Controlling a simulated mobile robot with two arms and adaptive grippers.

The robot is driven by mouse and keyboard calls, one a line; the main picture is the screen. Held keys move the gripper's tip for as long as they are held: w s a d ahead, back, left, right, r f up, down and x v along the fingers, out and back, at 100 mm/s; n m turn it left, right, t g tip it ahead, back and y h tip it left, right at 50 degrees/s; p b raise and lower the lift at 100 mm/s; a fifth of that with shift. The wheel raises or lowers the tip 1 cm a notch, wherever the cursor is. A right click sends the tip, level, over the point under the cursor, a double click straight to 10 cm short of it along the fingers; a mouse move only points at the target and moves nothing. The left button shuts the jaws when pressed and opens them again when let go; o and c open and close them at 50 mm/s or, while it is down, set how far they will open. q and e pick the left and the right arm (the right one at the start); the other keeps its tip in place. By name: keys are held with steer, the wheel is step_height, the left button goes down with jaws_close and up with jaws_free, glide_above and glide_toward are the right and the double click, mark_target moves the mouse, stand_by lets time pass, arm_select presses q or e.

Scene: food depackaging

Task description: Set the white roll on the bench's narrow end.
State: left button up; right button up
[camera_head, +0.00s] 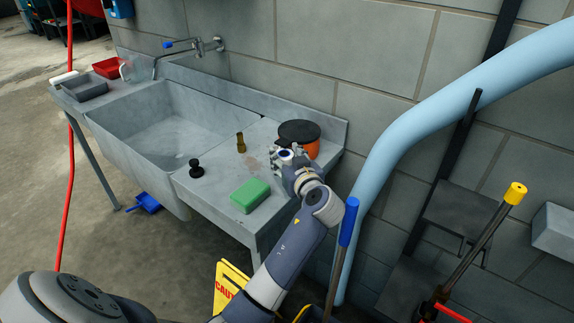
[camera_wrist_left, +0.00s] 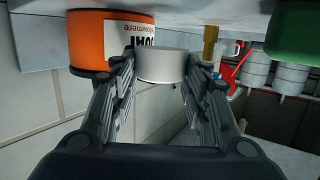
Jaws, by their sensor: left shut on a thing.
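The white roll (camera_head: 285,154), a short white cylinder with a blue centre seen from above, is at the right part of the grey bench (camera_head: 222,192). My left gripper (camera_head: 288,161) is shut on it. In the left wrist view the white roll (camera_wrist_left: 161,66) sits between the two fingers of the left gripper (camera_wrist_left: 160,73). Whether its base touches the bench top is hard to tell. The bench's narrow end (camera_head: 68,99) is the ledge at the far left, beyond the sink. My right gripper is not in view.
An orange tub with a dark lid (camera_head: 299,131) stands close behind the roll. A green block (camera_head: 250,195), a brown bottle (camera_head: 241,143) and a black plunger-like item (camera_head: 196,168) stand nearby. A grey tray (camera_head: 85,87), red tray (camera_head: 107,67) and white cylinder (camera_head: 63,77) occupy the narrow end.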

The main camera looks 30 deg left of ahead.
arm_select(q)
steer(key=shift+w+f, duration=0.1)
steer(key=shift+f, duration=0.15)
step_height(320, 180, down, 3)
steer(key=shift+r+p, duration=0.1)
steer(key=shift+p, duration=0.4)
steer(key=shift+f, duration=0.25)
steer(key=o, duration=1)
steer(key=shift+c, duration=0.2)
steer(key=shift+r, duration=0.1)
